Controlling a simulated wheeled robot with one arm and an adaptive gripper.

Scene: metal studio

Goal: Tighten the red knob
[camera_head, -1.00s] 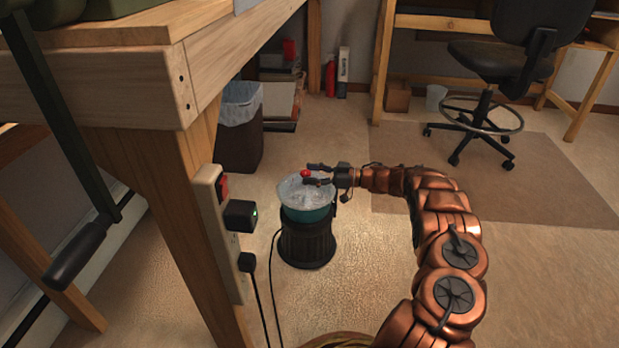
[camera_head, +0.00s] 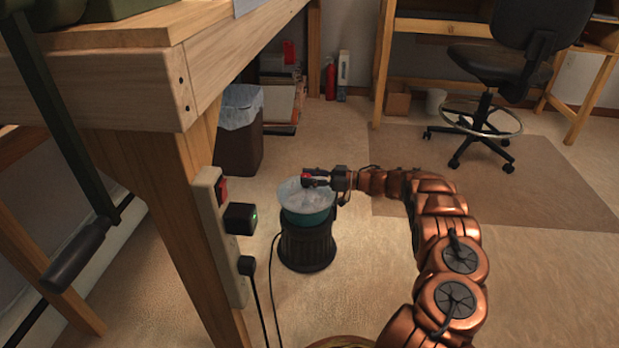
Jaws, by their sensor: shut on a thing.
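The red knob (camera_head: 306,177) sits at the top of a small machine on the floor, above its cloudy, clear lid (camera_head: 290,194). Below the lid is a teal bowl (camera_head: 306,217) on a black ribbed base (camera_head: 307,246). My gripper (camera_head: 309,179) comes in from the right, level with the lid's top, and is shut on the red knob. Its dark fingers cover much of the knob, so only a little red shows. My copper arm reaches in from the lower right.
A wooden workbench (camera_head: 130,85) stands at the left, with a power strip (camera_head: 221,237) on its leg. A black cord runs down beside the machine. A lined bin (camera_head: 239,135) is behind it. An office chair (camera_head: 489,75) stands at the back right.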

